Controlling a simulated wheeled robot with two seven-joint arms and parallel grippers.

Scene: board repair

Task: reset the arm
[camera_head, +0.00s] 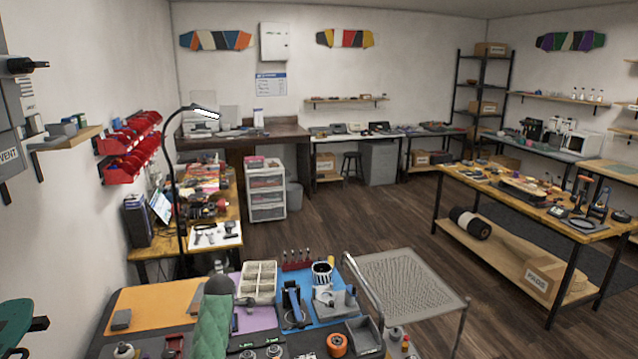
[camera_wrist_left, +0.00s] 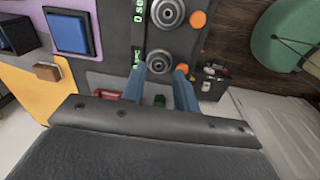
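My left gripper (camera_wrist_left: 161,72) shows in the left wrist view as two blue fingers, spread apart with nothing visible held between them. Beyond the fingertips are a round grey wheel-like part (camera_wrist_left: 165,12) and a second one (camera_wrist_left: 159,61) on a dark surface. I cannot make out my left gripper in the head view, and my right gripper is in neither view. Whether the arm touches anything cannot be told.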

